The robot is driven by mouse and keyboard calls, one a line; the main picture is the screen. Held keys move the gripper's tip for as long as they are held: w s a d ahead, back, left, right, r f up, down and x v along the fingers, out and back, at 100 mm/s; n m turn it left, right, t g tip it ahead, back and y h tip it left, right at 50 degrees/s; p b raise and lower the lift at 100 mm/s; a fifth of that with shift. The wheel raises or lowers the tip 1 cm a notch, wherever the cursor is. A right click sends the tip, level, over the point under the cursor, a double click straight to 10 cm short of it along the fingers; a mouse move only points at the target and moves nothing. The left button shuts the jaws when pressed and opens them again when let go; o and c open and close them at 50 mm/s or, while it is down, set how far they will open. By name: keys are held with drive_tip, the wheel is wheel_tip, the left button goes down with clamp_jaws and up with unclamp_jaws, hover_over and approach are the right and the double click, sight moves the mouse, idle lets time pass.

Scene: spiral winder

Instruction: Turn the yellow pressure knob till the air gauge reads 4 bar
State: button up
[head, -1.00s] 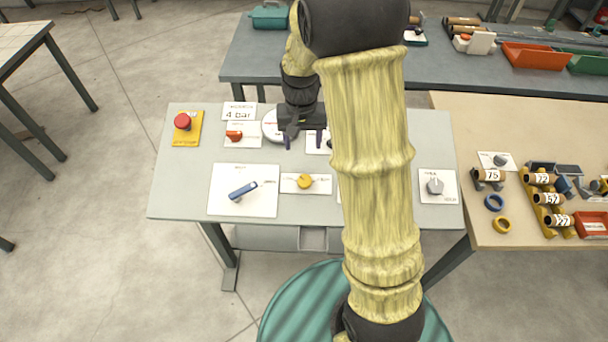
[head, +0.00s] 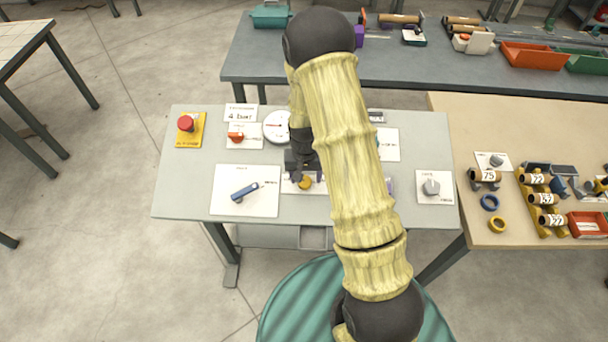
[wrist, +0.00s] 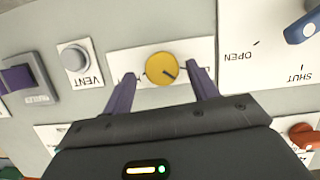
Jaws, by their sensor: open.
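The yellow pressure knob (head: 305,183) sits on a white label plate on the grey panel table. In the wrist view the knob (wrist: 162,68) shows as a round disc with a dark pointer line toward its lower right. My gripper (wrist: 162,88) is open, its two purple fingers on either side of the knob in that view; I cannot tell whether they touch it. In the head view my gripper (head: 305,178) is just over the knob and partly hides its plate. The round white air gauge (head: 277,126) is partly covered by my arm; its reading is too small to tell. A sign (head: 241,114) reads 4 bar.
A blue lever (head: 245,191) on a white plate marked OPEN and SHUT is left of the knob. A grey VENT button (wrist: 74,58) is on the knob's other side. A red stop button (head: 186,124), an orange handle (head: 236,137) and a grey dial (head: 431,187) are also on the table.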

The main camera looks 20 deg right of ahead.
drive_tip(key=shift+a+f, duration=0.15)
drive_tip(key=shift+f, duration=0.1)
drive_tip(key=c, duration=1)
drive_tip(key=shift+w+a, duration=0.1)
drive_tip(key=shift+a, duration=0.05)
